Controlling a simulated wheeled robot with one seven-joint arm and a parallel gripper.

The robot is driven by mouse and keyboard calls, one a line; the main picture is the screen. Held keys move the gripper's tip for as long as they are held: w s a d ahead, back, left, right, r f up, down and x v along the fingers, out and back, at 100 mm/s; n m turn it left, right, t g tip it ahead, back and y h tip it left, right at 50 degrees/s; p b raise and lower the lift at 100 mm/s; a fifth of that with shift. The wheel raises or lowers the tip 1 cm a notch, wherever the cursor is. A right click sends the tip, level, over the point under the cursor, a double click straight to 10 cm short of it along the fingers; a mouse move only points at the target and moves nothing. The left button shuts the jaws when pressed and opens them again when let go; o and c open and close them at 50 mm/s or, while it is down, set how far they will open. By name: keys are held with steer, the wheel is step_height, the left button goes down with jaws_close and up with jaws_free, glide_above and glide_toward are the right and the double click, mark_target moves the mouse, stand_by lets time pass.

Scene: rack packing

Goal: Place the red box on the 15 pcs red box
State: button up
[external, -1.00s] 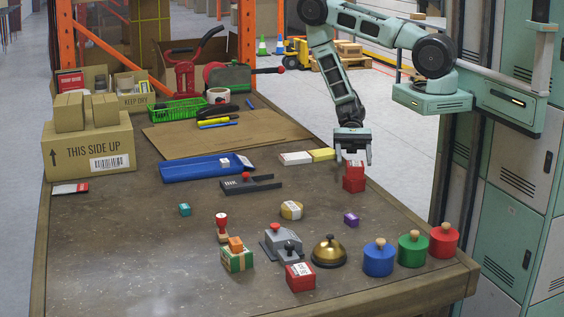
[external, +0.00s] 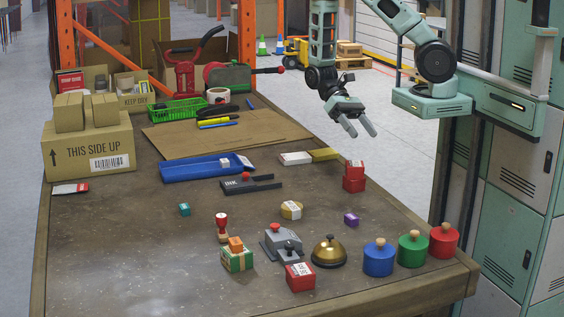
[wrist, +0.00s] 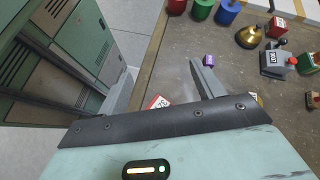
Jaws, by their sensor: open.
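Two small red boxes stand stacked near the table's right edge: an upper red box (external: 355,168) with a white label on top and a lower red box (external: 353,185). Another red box with a white label (external: 300,278) sits at the table's front. I cannot read "15 pcs" on any of them. My gripper (external: 362,133) is open and empty, tilted, above and behind the stack, apart from it. In the wrist view a red box with a white label (wrist: 157,102) shows between the open fingers, partly hidden by the gripper body. The front red box also shows there (wrist: 278,27).
A purple block (external: 351,219), bell (external: 329,252) and blue, green and red jars (external: 411,250) stand in front of the stack. White (external: 295,158) and yellow (external: 325,154) boxes lie behind it. The table edge is close on the right.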

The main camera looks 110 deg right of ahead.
steer(key=s+a+r+n+t+h, duration=0.1)
steer(key=s+a+r+n+h, duration=0.1)
steer(key=a+n, duration=0.4)
steer(key=s+a+r+n+t+h, duration=0.1)
steer(key=s+a+r+n+h, duration=0.1)
steer(key=a+r+n+h, duration=0.3)
steer(key=s+a+r+n+h, duration=0.2)
steer(key=a+r+n+h, duration=0.1)
steer(key=a+r+n, duration=0.2)
steer(key=a+n, duration=0.2)
steer(key=n, duration=0.2)
steer(key=shift+s+a+r+t, duration=0.35)
steer(key=shift+a+t, duration=0.05)
